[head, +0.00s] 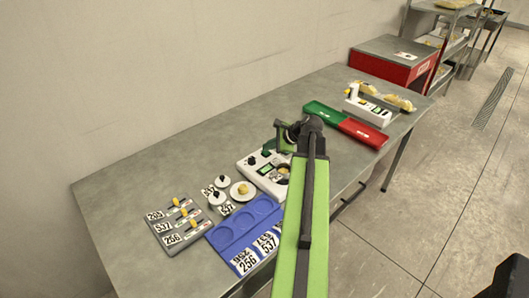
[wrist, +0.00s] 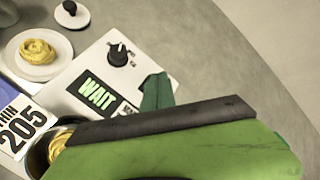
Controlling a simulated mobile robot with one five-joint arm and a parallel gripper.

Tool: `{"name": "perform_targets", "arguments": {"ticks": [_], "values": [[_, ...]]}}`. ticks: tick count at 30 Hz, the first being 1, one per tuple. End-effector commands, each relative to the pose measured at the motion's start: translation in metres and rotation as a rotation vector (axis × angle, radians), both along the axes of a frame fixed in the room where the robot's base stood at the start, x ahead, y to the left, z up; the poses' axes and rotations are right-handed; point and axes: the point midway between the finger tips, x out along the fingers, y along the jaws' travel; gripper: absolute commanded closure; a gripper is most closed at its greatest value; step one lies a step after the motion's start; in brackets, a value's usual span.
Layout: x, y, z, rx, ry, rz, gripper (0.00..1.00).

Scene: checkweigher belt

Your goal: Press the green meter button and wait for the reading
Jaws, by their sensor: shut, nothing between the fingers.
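The white meter (head: 250,163) stands near the middle of the table. In the wrist view its casing (wrist: 135,65) carries a black knob (wrist: 118,54) and a dark display (wrist: 97,95) showing "WAIT" in green letters. A metal cup with yellow pasta (wrist: 58,146) sits at its lower left, partly covered. My gripper (wrist: 156,92) is shut and empty, its dark green fingers over the right part of the meter. The green button is not visible; my gripper and arm cover that part. I cannot tell whether the fingertips touch it.
A white plate with a pasta nest (head: 242,190) and a blue tray (head: 232,229) with number cards lie left of the meter. A grey board (head: 178,228) is further left. A green and red tray (head: 345,125) lies to the right. The table's back left is clear.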

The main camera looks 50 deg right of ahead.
Motion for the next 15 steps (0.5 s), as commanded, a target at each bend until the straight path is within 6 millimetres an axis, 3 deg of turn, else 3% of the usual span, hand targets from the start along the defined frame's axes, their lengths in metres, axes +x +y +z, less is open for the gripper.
{"name": "perform_targets", "arguments": {"ticks": [3,15], "values": [[0.0001,0.0,0.0097,0.0,0.0,0.0,1.0],[0.0002,0.0002,0.0122,0.001,-0.001,0.001,1.0]]}}
